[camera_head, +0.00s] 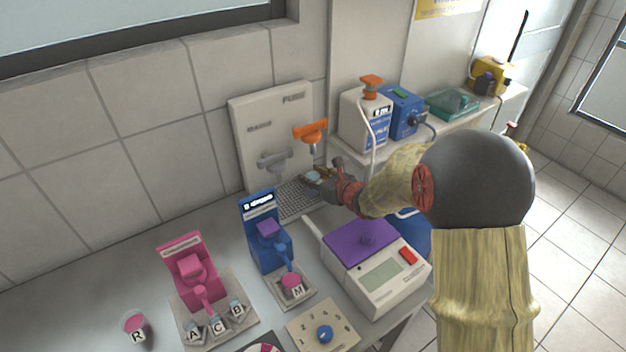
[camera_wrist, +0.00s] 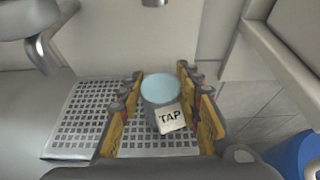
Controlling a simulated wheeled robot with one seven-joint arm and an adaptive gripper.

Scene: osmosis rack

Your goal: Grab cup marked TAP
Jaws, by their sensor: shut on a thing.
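The cup marked TAP (camera_wrist: 155,102) stands upright between the two fingers of my gripper (camera_wrist: 160,108) in the wrist view. It is grey-blue with a pale blue top and a white TAP label facing the camera. My gripper is shut on it, with yellow fingers on both sides. In the head view, my gripper (camera_head: 322,182) is at the dispenser, over the right part of the metal drip grate (camera_head: 293,204). There the cup is small and mostly hidden by the gripper. The grate also shows in the wrist view (camera_wrist: 85,118), below and left of the cup.
The dispenser panel (camera_head: 255,125) has an orange tap (camera_head: 310,131) and a grey tap (camera_head: 274,158) above the grate. A scale with a purple plate (camera_head: 360,240), a blue device (camera_head: 268,250) and a pink device (camera_head: 190,268) stand nearby. A cup marked R (camera_head: 135,325) is front left.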

